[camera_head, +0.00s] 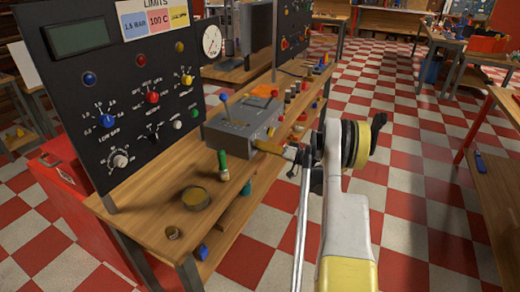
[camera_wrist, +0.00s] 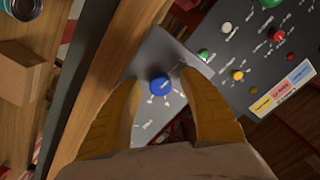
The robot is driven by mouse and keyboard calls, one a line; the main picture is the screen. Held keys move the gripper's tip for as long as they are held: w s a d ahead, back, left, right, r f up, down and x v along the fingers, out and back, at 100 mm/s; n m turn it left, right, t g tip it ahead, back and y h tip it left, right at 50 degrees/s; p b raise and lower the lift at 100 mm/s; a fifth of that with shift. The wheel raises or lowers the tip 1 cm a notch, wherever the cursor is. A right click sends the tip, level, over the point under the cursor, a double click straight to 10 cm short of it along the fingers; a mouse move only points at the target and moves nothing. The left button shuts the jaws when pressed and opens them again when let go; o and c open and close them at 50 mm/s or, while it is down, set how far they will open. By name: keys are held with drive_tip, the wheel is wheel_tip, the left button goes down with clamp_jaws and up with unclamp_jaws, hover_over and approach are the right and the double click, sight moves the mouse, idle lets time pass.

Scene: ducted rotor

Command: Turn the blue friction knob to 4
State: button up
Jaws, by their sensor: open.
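In the wrist view the blue knob (camera_wrist: 160,86) is round and sits on a grey face with small white marks around it. The marks are too small to read, so I cannot tell its setting. My gripper (camera_wrist: 158,79) is open, with one tan finger on each side of the knob. Gaps show between the knob and both fingers. In the head view my gripper (camera_head: 272,149) is at the near right side of the grey lever box (camera_head: 232,132). I cannot make out the knob itself there.
A dark panel (camera_head: 75,105) with several coloured knobs stands left of the box; it also shows in the wrist view (camera_wrist: 255,60). A green-topped item (camera_head: 223,166) and a round dish (camera_head: 195,197) are on the wooden bench (camera_head: 150,215). Checkered floor lies open at right.

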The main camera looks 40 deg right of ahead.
drive_tip(key=shift+w, duration=0.15)
drive_tip(key=shift+c, duration=0.4)
clamp_jaws()
